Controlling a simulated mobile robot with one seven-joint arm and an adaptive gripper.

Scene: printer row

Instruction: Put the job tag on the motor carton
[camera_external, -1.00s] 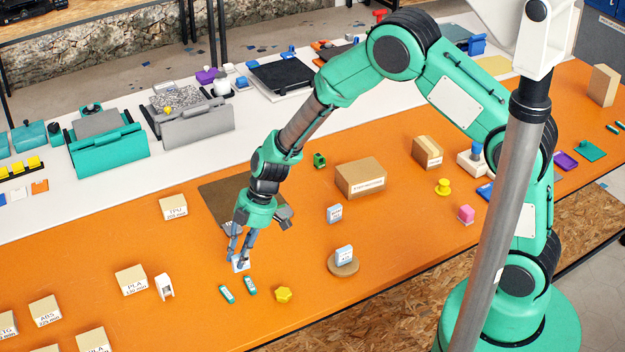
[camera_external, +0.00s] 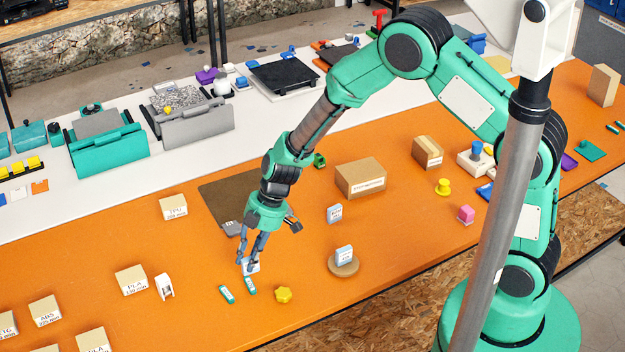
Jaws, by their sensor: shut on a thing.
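My gripper (camera_external: 247,267) is shut on a small white and light-blue tag (camera_external: 253,267), low over the front of the orange table; the fingers partly hide it. I cannot tell whether it touches the table. The carton (camera_external: 361,179) with a printed label on its front, which seems to be the motor carton, stands farther back and to the right of my gripper. Its label is too small to read surely. A similar white and blue tag (camera_external: 335,213) stands between them, and another (camera_external: 344,254) stands on a round wooden disc (camera_external: 345,268).
Two teal sticks (camera_external: 227,294) and a yellow knob (camera_external: 283,295) lie close to my gripper. A dark mat (camera_external: 214,198) lies behind it. A smaller carton (camera_external: 427,152) stands right of the labelled one. Open orange table lies between the tags and the labelled carton.

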